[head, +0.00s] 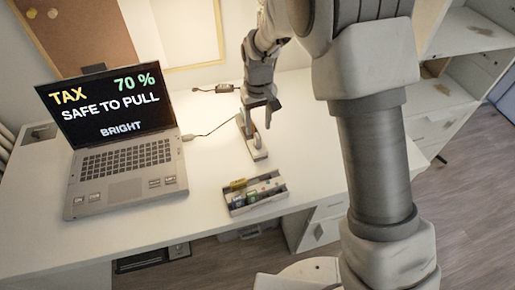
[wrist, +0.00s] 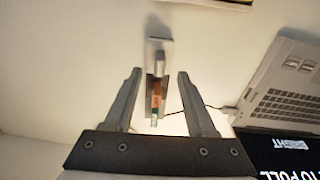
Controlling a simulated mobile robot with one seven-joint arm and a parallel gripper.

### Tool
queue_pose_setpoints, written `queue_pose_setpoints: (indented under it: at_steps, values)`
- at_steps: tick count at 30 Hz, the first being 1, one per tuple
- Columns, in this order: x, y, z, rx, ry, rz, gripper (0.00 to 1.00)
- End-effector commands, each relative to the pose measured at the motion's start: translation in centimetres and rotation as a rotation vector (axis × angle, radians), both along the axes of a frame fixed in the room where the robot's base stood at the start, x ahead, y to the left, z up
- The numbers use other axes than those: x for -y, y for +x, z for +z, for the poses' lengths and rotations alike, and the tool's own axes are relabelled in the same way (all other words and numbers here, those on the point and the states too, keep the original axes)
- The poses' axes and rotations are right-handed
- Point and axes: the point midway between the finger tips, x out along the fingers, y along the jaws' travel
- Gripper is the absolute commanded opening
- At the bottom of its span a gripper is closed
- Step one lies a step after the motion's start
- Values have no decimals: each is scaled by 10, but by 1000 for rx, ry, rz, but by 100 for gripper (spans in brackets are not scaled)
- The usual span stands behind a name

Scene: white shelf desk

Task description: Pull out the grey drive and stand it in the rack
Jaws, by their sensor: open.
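A narrow hub (head: 259,155) with a pale end lies on the desk right of the laptop. In the wrist view the hub (wrist: 160,43) carries a grey drive (wrist: 160,66), with an orange-brown piece and a green piece in line below it. The grey drive is hard to make out in the head view. My gripper (head: 259,116) is over the hub; in the wrist view my gripper (wrist: 160,75) is open, one finger on each side of the row, with clear gaps. The grey rack (head: 262,205) stands nearer the desk's front edge with several small items in it.
The laptop (head: 125,160) stands open on the left; its screen reads "TAX 70 % SAFE TO PULL BRIGHT". A cable (head: 205,131) runs from it toward the hub. A small black device (head: 222,88) lies behind. The desk right of the hub is clear.

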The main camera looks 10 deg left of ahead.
Motion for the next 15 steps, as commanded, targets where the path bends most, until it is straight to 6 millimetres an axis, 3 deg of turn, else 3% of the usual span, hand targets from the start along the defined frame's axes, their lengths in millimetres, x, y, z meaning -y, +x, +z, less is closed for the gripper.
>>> queue_pose_setpoints:
  at_steps: [3, 11, 15]
  values:
    - [0, 0, -17, -1, -1, 0, 56]
    - [-1, 1, -31, -1, -1, -1, 56]
    - [-3, 4, -51, -3, -2, -1, 56]
